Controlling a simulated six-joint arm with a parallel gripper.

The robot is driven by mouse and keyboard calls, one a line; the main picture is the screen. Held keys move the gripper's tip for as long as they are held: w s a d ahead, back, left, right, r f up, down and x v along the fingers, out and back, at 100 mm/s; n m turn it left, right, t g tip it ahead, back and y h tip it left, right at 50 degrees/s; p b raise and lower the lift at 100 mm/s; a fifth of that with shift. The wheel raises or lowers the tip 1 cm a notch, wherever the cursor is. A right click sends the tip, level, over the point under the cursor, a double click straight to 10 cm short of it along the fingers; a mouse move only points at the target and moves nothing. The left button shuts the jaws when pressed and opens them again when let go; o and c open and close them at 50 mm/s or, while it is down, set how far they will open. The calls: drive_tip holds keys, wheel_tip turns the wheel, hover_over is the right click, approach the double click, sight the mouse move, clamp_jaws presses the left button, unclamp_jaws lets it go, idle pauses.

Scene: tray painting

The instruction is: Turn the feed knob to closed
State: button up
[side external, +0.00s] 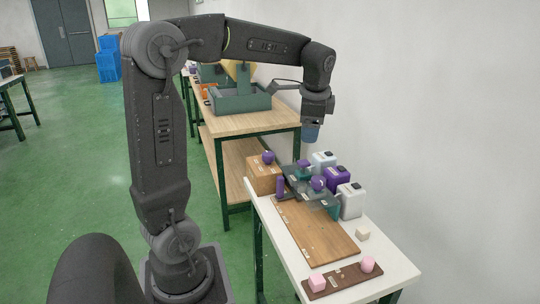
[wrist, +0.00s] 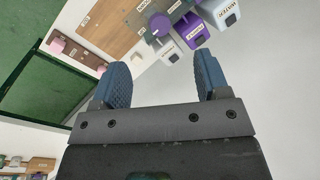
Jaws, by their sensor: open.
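I cannot read which part is the feed knob. In the side view, one purple round piece (side external: 318,184) sits on the dark grey unit (side external: 296,172) at the middle of the white table, with a second purple piece (side external: 303,163) behind it. A third purple ball (side external: 268,157) sits on a wooden box (side external: 262,178). The wrist view shows a purple round piece (wrist: 160,25) on the unit near the top edge. No knob's setting is readable. My gripper (side external: 311,133) is open and empty, above and apart from the unit; its blue fingers (wrist: 161,64) are spread in the wrist view.
White and purple containers (side external: 336,178) line the unit's right side, close to the wall. A wooden board (side external: 315,228) lies in front, with a small beige block (side external: 362,234) and a brown strip (side external: 342,282) bearing pink pieces. A purple cylinder (side external: 280,187) stands at the left.

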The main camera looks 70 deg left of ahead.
drive_tip(key=a, duration=0.3)
drive_tip(key=w+a+f+m+g, duration=0.1)
drive_tip(key=a, duration=0.2)
drive_tip(key=w+a+f+g, duration=0.1)
drive_tip(key=a, duration=0.2)
drive_tip(key=shift+a+f+m, duration=0.25)
drive_tip(key=shift+a+m, duration=0.05)
drive_tip(key=shift+a, duration=0.1)
drive_tip(key=m+g, duration=0.2)
approach(269, 153)
drive_tip(key=x, duration=1)
drive_tip(key=shift+s+d, duration=0.1)
drive_tip(key=shift+d, duration=0.1)
drive_tip(key=shift+c, duration=0.3)
drive_tip(key=shift+r, duration=0.1)
drive_tip(key=c, duration=0.8)
